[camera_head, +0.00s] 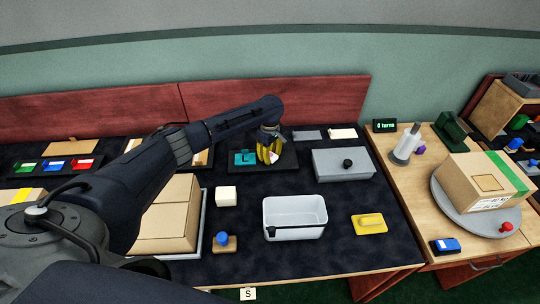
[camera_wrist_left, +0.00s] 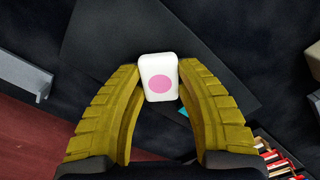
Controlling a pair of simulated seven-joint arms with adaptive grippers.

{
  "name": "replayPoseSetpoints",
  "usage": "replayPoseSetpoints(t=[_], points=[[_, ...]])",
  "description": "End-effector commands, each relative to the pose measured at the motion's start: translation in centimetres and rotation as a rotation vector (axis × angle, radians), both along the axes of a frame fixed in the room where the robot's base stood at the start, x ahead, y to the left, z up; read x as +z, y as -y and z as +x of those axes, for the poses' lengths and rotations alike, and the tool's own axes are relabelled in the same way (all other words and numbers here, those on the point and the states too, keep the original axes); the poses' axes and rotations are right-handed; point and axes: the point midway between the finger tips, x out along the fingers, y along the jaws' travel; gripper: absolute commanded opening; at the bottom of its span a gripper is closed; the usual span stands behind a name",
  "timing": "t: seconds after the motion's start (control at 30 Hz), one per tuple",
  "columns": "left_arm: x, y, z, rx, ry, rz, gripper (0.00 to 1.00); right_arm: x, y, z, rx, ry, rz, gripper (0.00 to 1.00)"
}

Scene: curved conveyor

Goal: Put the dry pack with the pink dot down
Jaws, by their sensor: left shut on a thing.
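The dry pack with the pink dot (camera_wrist_left: 158,77) is a small white rounded block. In the left wrist view its dotted face is toward the camera, between the tips of the two yellow fingers. My left gripper (camera_wrist_left: 160,92) is shut on it. In the head view the left gripper (camera_head: 268,154) points down over a black flat tray (camera_head: 288,163) at the back middle of the dark surface. The fingers mostly hide the pack there. I cannot tell whether the pack touches the tray. My right gripper is not in view.
A teal block (camera_head: 243,158) lies on the tray, left of the fingers. A grey lidded box (camera_head: 342,166) stands to the right. A white open bin (camera_head: 295,205), a white cube (camera_head: 226,195) and a yellow block (camera_head: 369,224) stand nearer. Cardboard boxes (camera_head: 166,225) stand at left.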

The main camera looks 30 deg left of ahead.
Motion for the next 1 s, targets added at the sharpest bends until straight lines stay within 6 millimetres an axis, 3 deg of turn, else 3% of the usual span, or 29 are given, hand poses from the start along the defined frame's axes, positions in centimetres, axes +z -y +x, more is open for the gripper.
replayPoseSetpoints(t=[0.4,0.43,0.6,1.0], points=[[-0.4,-0.1,0.0,-0.001,0.001,0.001,0.16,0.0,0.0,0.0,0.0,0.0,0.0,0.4],[-0.4,-0.1,0.1,-0.001,0.001,0.002,0.37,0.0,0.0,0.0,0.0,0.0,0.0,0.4],[-0.4,-0.1,0.1,-0.001,0.001,0.001,0.57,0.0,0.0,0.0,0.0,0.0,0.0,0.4],[0.6,0.0,0.1,0.0,0.003,-0.001,0.57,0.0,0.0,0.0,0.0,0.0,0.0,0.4]])
